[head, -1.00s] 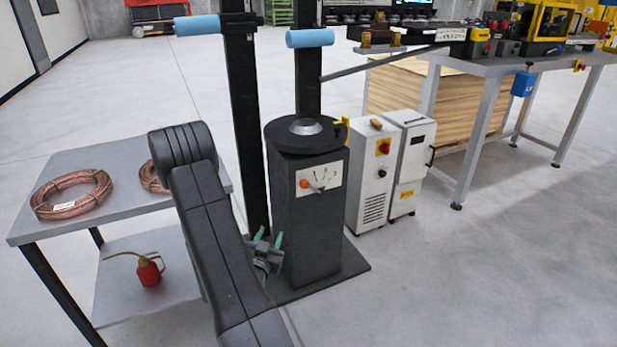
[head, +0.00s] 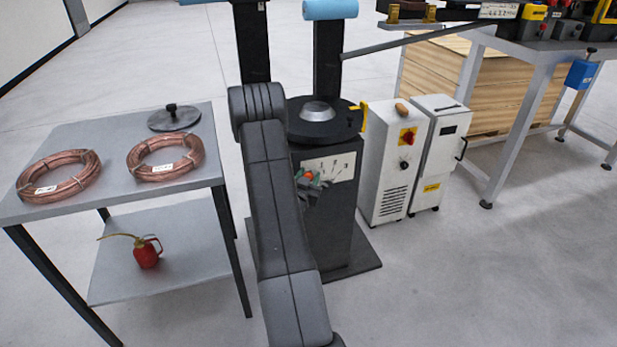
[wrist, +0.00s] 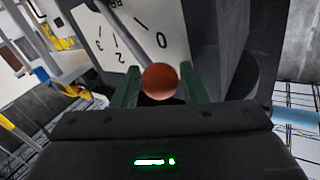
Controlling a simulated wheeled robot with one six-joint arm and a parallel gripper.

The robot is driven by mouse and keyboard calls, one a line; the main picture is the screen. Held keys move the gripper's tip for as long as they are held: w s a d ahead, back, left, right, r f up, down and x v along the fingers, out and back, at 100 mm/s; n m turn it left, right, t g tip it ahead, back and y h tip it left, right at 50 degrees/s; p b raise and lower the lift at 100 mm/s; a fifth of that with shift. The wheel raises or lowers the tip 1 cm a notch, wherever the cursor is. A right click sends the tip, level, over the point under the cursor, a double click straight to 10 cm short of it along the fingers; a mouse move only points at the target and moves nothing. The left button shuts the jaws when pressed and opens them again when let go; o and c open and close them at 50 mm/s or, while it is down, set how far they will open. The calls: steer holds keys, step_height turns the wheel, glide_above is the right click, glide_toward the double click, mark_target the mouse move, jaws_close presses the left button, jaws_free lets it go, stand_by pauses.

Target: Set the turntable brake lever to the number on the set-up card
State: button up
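The turntable brake lever has an orange-red ball knob (wrist: 160,81) on a grey rod (wrist: 118,25). In the head view my gripper (head: 311,182) is at the front of the dark turntable pedestal (head: 335,225), over part of the plate (head: 335,167). I cannot make out a set-up card.
A grey table (head: 95,135) at the left carries two copper coils and a dark lidded disc; a red oil can (head: 147,252) sits on its lower shelf. A white machine cabinet (head: 392,160) stands close to the pedestal's right. The floor at the front right is clear.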

steer(key=shift+c, duration=0.5)
jaws_close()
